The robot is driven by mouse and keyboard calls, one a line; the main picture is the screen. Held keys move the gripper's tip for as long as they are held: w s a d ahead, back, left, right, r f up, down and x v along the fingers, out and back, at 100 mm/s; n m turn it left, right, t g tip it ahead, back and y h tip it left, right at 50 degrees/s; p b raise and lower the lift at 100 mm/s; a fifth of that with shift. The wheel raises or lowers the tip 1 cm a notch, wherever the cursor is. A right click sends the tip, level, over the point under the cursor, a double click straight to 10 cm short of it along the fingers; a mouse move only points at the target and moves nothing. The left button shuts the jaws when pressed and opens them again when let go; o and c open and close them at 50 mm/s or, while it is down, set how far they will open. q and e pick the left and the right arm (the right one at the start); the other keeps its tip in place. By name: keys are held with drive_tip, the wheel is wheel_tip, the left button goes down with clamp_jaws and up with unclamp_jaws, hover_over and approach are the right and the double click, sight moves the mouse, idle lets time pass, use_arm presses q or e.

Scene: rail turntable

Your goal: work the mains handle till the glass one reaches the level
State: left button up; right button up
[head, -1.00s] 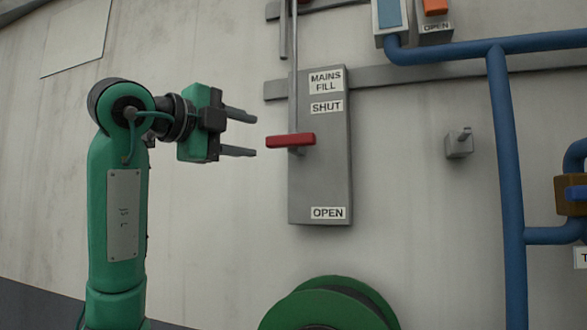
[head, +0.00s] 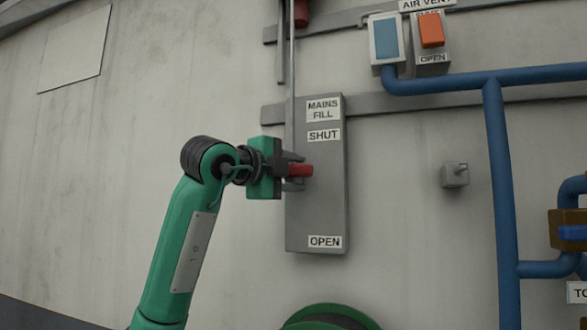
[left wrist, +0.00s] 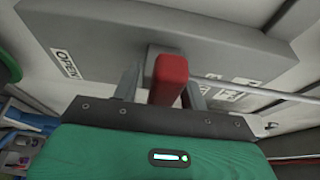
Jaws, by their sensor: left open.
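The mains handle (head: 300,170) is a red bar on the grey panel (head: 318,215) labelled MAINS FILL. It sits a little below the SHUT label (head: 323,135) and well above the OPEN label (head: 325,242). My left gripper (head: 296,171) is open, with one finger above and one below the handle. In the left wrist view the red handle (left wrist: 170,80) stands between the two fingers. Whether either finger touches it I cannot tell. The glass (head: 387,40) at the top is a blue-filled window in a pale frame. My right gripper is out of view.
An orange air vent handle (head: 431,30) is right of the glass. Blue pipes (head: 500,200) run along the right side. A small grey fitting (head: 454,174) sticks out of the wall. A green reel (head: 330,318) is below the panel.

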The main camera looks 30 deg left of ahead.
use_arm(q)
drive_tip(key=shift+s+d, duration=0.1)
drive_tip(key=shift+c, duration=0.6)
clamp_jaws()
wheel_tip(320, 180, up, 4)
drive_tip(key=shift+r+p, duration=0.15)
drive_tip(key=shift+p, duration=1.05)
drive_tip(key=shift+s, duration=0.1)
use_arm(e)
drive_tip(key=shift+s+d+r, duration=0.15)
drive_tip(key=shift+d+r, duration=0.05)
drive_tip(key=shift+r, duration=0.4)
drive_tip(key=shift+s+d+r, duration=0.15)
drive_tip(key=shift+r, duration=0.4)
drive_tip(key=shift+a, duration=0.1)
use_arm(q)
drive_tip(key=shift+o, duration=0.6)
unclamp_jaws()
drive_tip(key=shift+r, duration=0.1)
